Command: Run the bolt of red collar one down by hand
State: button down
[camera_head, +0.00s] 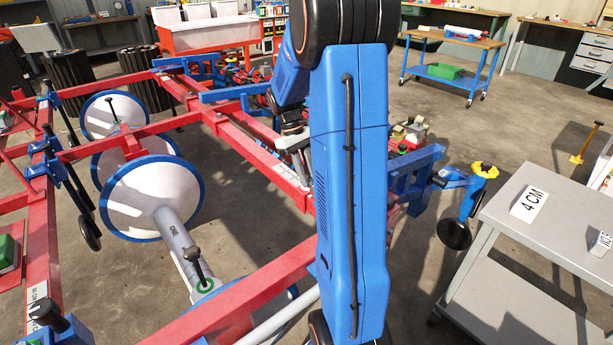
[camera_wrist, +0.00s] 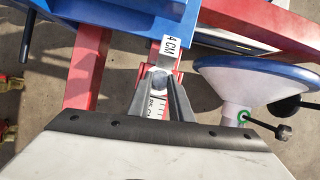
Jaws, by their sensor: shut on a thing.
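In the wrist view my gripper (camera_wrist: 160,88) has its two grey fingers closed around a grey bolt head (camera_wrist: 158,80). Red parts of a collar (camera_wrist: 178,76) show beside and behind the bolt, just below a white "4 CM" label (camera_wrist: 170,46). The fingers hide much of the collar, and its number cannot be read. A white scale strip with dark marks (camera_wrist: 157,106) shows between the fingers. In the head view my gripper (camera_head: 301,172) points down at the red frame, partly behind my blue arm; the bolt cannot be made out there.
A blue-rimmed white disc (camera_wrist: 255,72) with a black-knobbed handle lies right of the fingers. In the head view, blue-rimmed discs (camera_head: 150,200) stand left among red beams (camera_head: 240,128). A grey table (camera_head: 550,240) with a "4 CM" block stands right.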

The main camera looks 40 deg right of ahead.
dwell(0.3)
jog(key=c, duration=1.9)
grip_release()
jog(key=shift+o, duration=0.2)
jog(key=v, duration=1.7)
jog(key=shift+r, duration=0.25)
jog(key=v, duration=1.7)
jog(key=shift+r, duration=0.2)
